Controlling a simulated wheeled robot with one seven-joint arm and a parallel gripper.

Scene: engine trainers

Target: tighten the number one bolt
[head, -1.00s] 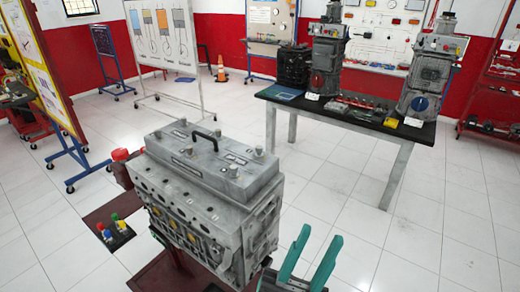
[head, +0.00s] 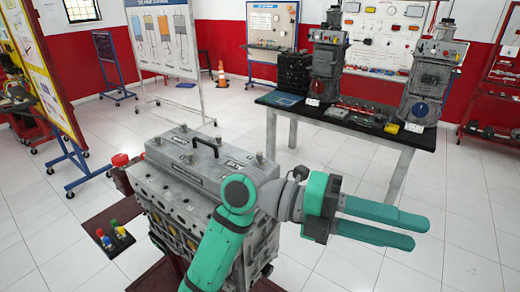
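A grey engine block (head: 185,208) stands on a red stand in the middle of the head view. Its cover (head: 200,160) has a black handle and several upright bolts, among them one at the front right (head: 231,179). I cannot read which bolt is number one. My gripper (head: 420,231) is right of the engine, pointing right, away from it. Its two teal fingers are apart with nothing between them. My teal and grey arm crosses in front of the engine's right part and hides some of it.
A tray (head: 113,241) with red, yellow, green and blue pieces sits left of the engine. A black-topped table (head: 350,122) with engine models stands behind, at the right. A display board (head: 165,40) stands at the back left. White tiled floor is clear at the right.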

